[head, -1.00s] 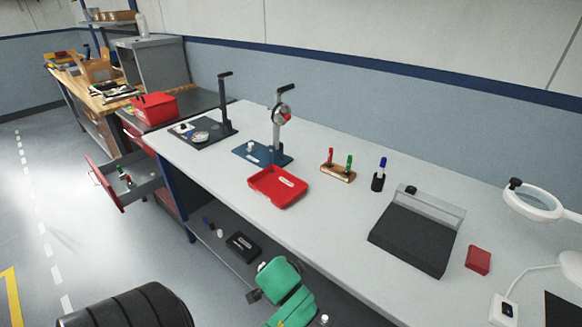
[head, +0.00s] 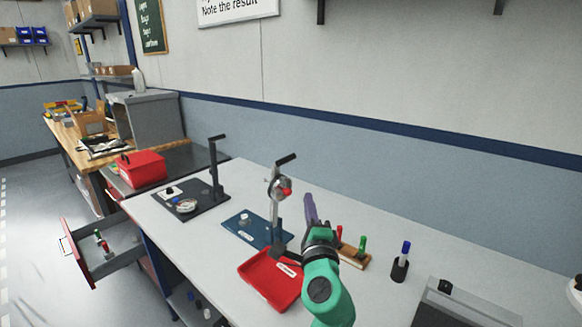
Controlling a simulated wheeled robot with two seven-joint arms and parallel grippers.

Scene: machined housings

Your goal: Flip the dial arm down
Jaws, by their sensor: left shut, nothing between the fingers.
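A blue-based stand (head: 238,231) holds a grey upright with a round dial (head: 279,188) that has a red spot. A dark arm (head: 286,159) sticks up to the right at its top. To its left, a dark-based stand (head: 185,208) has a black post with a similar raised dark arm (head: 218,138). My left gripper (head: 311,204), on a green arm from below, points up to the right of the dial. It looks apart from the dial; its fingers are together and empty. My right gripper is out of view.
A red tray (head: 262,278) lies in front of the blue stand, partly behind my left wrist. A wooden marker holder (head: 354,256) and a dark cup with a blue marker (head: 400,269) stand to the right. An open drawer (head: 98,256) juts out at left.

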